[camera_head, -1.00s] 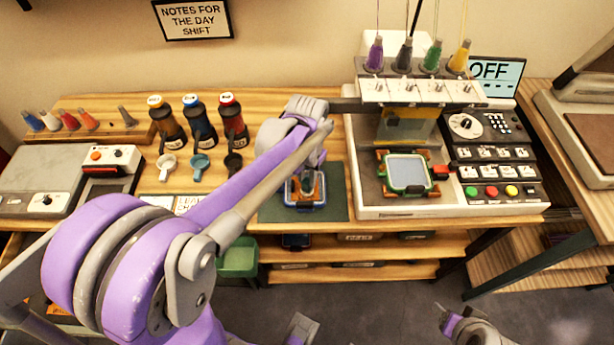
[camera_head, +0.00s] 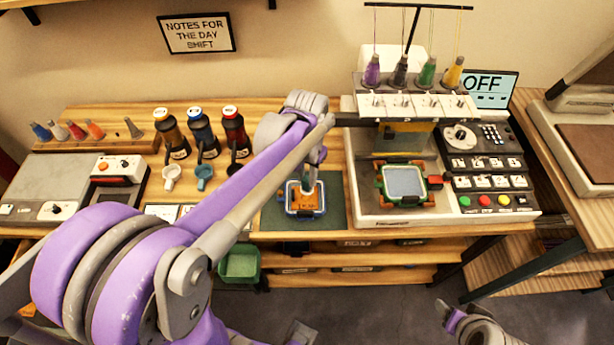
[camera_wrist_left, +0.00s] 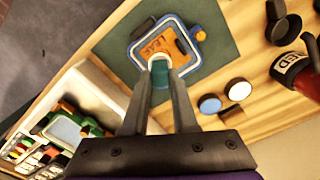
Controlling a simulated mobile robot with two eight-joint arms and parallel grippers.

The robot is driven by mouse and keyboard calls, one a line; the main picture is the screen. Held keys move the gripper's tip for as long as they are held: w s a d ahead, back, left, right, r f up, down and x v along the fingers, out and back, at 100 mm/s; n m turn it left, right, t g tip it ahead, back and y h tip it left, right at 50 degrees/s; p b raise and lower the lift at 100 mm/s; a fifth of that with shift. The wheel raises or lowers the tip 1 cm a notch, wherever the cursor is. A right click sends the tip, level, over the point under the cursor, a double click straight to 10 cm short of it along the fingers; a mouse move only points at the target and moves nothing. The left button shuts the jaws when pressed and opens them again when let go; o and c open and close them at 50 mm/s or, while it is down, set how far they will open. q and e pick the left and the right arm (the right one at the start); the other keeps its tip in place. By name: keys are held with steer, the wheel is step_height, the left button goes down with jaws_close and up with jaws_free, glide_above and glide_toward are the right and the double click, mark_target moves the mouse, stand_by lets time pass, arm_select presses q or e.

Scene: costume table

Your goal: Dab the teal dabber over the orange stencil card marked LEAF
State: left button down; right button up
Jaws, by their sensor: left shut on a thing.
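The orange stencil card (camera_head: 303,200) lies inside a blue-rimmed frame on a dark green mat (camera_head: 334,212). My left gripper (camera_head: 310,186) is over the right part of the card in the head view. In the left wrist view its two fingers (camera_wrist_left: 160,88) are shut on the teal dabber (camera_wrist_left: 160,77). The dabber's pale end overlaps the card's lower edge there; I cannot tell whether it touches. The dabber is hardly visible in the head view.
A machine with thread cones and a green hoop (camera_head: 404,182) stands right of the mat. Several bottles (camera_head: 203,133) and small cups (camera_head: 204,172) stand to the left. A green bin (camera_head: 240,263) sits below the table's front edge.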

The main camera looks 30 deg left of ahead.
arm_select(q)
steer(key=shift+r+p, duration=0.3)
steer(key=shift+r, duration=0.4)
steer(key=shift+f, duration=0.2)
steer(key=shift+w+d+f+b, duration=0.15)
steer(key=shift+w+f+b, duration=0.1)
steer(key=shift+f+b, duration=0.7)
steer(key=shift+w+d+f+b, duration=0.15)
steer(key=shift+f+b, duration=0.45)
steer(key=shift+f, duration=0.6)
steer(key=shift+w+f+b, duration=0.3)
steer(key=shift+f+b, duration=0.15)
steer(key=shift+f, duration=0.25)
steer(key=shift+f+b, duration=0.35)
steer(key=shift+f, duration=0.2)
